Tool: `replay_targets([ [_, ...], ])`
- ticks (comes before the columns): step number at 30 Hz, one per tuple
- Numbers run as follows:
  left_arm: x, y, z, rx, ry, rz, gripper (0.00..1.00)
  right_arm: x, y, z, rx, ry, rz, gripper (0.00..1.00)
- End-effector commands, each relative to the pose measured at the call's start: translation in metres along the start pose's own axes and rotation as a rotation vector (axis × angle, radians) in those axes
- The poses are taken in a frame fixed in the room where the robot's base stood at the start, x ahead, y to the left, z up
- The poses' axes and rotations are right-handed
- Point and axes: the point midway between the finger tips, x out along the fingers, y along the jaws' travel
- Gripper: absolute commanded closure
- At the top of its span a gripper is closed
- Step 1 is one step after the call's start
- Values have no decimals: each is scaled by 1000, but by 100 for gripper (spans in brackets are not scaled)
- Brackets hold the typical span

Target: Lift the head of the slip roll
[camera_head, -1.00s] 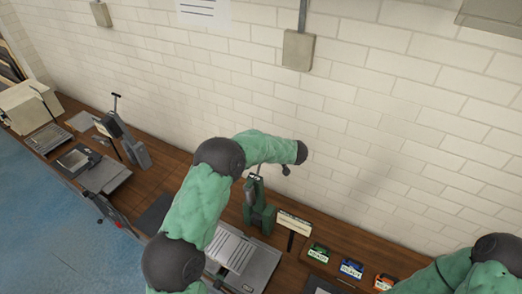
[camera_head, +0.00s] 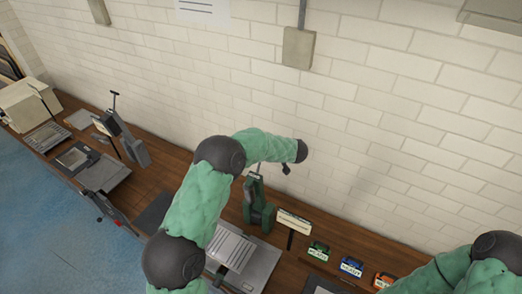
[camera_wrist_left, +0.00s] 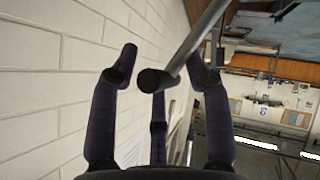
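A green machine (camera_head: 257,206) stands on the bench below my left forearm, with a thin upright rod at its top. I cannot tell for certain whether it is the slip roll. My left gripper (camera_head: 287,169) shows only as a small dark part beyond the green-sleeved arm, in front of the wall. In the left wrist view its dark fingers (camera_wrist_left: 158,75) are spread apart. A grey bar with a dark round end (camera_wrist_left: 154,80) reaches between them from the upper right; no finger is closed on it. My right arm shows at the lower right, its gripper out of frame.
The wooden bench (camera_head: 185,160) runs along a white brick wall (camera_head: 380,120). A grey flat machine (camera_head: 243,262) lies in front of the green one. A sign (camera_head: 294,222) and small coloured boxes (camera_head: 351,266) stand to the right. A grey lever machine (camera_head: 125,138) stands left.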

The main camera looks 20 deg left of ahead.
Motion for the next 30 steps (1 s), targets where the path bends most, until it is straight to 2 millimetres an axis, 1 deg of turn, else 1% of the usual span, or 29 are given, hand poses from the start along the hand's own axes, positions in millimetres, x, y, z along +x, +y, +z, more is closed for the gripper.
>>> replay_targets([
  [1,-5,-4,12,12,-21,0,53,0,0,0,0,0,0,60],
  [5,-21,-4,11,11,-20,2,53,0,0,0,0,0,0,60],
  [12,-69,-2,4,4,-14,7,53,0,0,0,0,0,0,60],
  [18,-101,-2,-1,-1,-8,5,53,0,0,0,0,0,0,60],
  [21,-111,-3,-2,-2,-7,4,53,0,0,0,0,0,0,60],
  [24,-117,-3,-4,-3,-5,4,53,0,0,0,0,0,0,60],
  [30,-119,-3,-4,-4,-3,2,53,0,0,0,0,0,0,60],
])
